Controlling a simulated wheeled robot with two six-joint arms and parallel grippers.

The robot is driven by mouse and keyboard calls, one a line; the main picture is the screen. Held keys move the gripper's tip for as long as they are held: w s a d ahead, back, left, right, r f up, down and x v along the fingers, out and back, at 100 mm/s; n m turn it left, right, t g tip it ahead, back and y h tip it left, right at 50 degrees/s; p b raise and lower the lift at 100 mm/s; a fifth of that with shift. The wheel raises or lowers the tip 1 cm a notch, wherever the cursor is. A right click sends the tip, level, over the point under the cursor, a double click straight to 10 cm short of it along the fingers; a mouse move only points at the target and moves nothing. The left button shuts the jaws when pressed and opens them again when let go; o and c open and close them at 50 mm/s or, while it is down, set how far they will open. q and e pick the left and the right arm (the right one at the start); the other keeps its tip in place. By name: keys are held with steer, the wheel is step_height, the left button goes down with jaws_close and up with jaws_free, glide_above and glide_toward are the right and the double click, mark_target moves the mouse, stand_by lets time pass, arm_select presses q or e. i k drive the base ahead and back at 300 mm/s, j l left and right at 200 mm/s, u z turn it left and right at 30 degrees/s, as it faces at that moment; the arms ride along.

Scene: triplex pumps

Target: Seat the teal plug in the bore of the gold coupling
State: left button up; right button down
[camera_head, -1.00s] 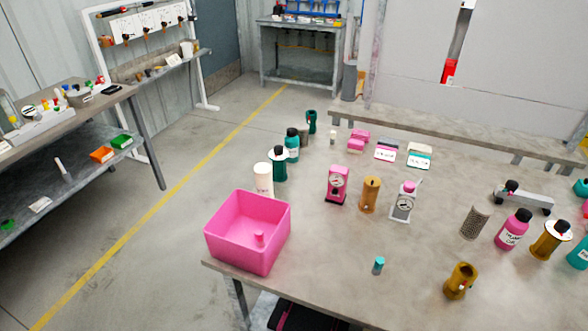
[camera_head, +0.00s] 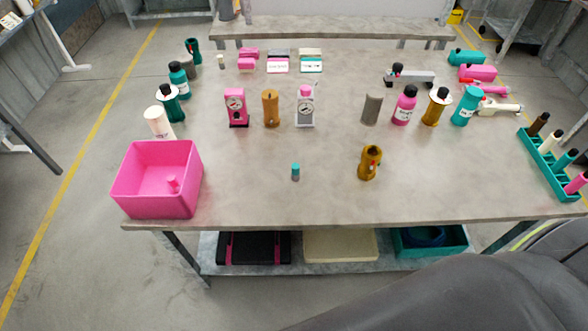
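The teal plug (camera_head: 295,172) is a small cylinder with a teal top and a grey lower part. It stands upright on the table, near the front edge and left of the gold coupling. Neither of my grippers shows in the head view.
A pink bin (camera_head: 156,180) holding a small pink piece stands at the table's front left. Bottles, gauges and cylinders stand behind. A teal rack (camera_head: 548,170) with several plugs is at the right. The table (camera_head: 250,205) is clear around plug and coupling.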

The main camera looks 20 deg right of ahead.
mark_target(366, 173)
steer(key=l+z, duration=0.1)
steer(key=z, duration=0.3)
steer(key=l+z, duration=0.1)
steer(key=z, duration=0.3)
steer(key=i+z, duration=0.1)
steer(key=z, duration=0.25)
steer(key=i+l+u, duration=0.1)
steer(key=l, duration=0.4)
steer(key=i+l+u, duration=0.1)
steer(key=l, duration=0.4)
steer(key=i+l+u, duration=0.1)
steer(key=l, duration=0.4)
steer(key=i+l, duration=0.2)
steer(key=l, duration=0.35)
steer(key=u, duration=0.05)
